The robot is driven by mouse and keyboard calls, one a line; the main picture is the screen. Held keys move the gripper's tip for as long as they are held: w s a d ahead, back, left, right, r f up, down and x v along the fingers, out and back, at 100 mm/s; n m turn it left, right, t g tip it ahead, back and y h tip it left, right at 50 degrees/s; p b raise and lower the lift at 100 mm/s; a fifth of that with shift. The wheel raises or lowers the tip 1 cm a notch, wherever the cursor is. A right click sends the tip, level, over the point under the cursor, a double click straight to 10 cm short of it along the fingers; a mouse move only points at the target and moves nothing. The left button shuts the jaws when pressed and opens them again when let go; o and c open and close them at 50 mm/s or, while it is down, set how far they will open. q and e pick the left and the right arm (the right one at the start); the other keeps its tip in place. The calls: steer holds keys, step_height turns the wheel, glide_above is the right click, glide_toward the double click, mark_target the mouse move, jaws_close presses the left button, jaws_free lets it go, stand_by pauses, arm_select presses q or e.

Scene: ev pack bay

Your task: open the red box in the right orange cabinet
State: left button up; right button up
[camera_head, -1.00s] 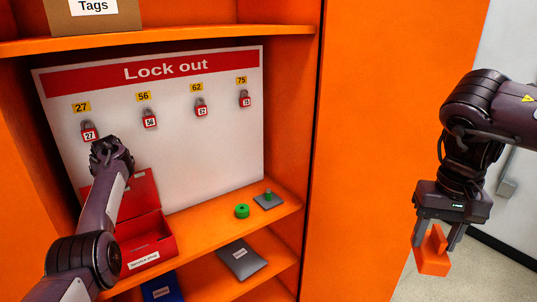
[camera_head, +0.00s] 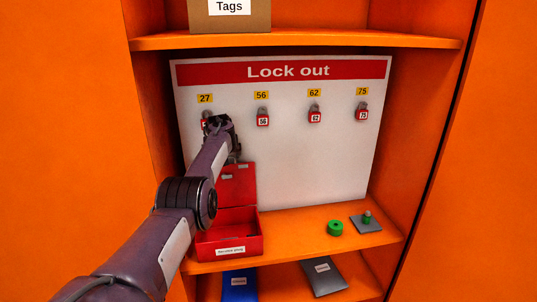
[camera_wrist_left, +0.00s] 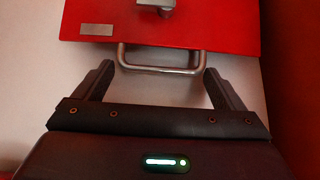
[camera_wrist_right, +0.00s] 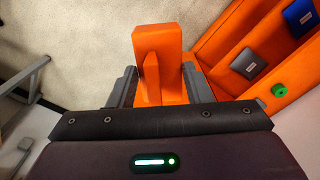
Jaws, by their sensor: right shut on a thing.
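The red box (camera_head: 230,244) stands on the middle shelf at the left of the orange cabinet. Its lid (camera_head: 238,187) is swung up, leaning back near the white board, and the inside shows. My left gripper (camera_head: 234,153) is above the box by the lid's top edge, partly hidden by its own arm. In the left wrist view the fingers are apart on either side of the lid's silver handle (camera_wrist_left: 160,70), with gaps to both. My right gripper (camera_wrist_right: 160,85), only in its wrist view, is shut on an orange block with an upright tab (camera_wrist_right: 151,65).
The lock-out board (camera_head: 300,165) carries several red padlocks, one behind my left wrist. A green ring (camera_head: 335,228) and a grey plate with a green peg (camera_head: 366,224) lie right of the box. A cardboard Tags box (camera_head: 229,18) is above.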

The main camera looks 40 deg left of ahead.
arm_select(q)
steer(key=shift+o, duration=0.5)
steer(key=shift+w+f, duration=0.1)
steer(key=shift+w, duration=0.15)
arm_select(e)
steer(key=shift+w, duration=0.2)
arm_select(q)
steer(key=shift+s+d+r, duration=0.2)
steer(key=shift+s+r, duration=0.1)
steer(key=shift+r, duration=0.3)
arm_select(e)
steer(key=shift+s+r, duration=0.1)
steer(key=shift+s, duration=0.05)
step_height(320, 180, down, 3)
steer(key=shift+r+b, duration=0.15)
steer(key=shift+b, duration=1.1)
arm_select(q)
steer(key=v, duration=1)
steer(key=shift+d+r, duration=0.2)
steer(key=shift+f, duration=0.1)
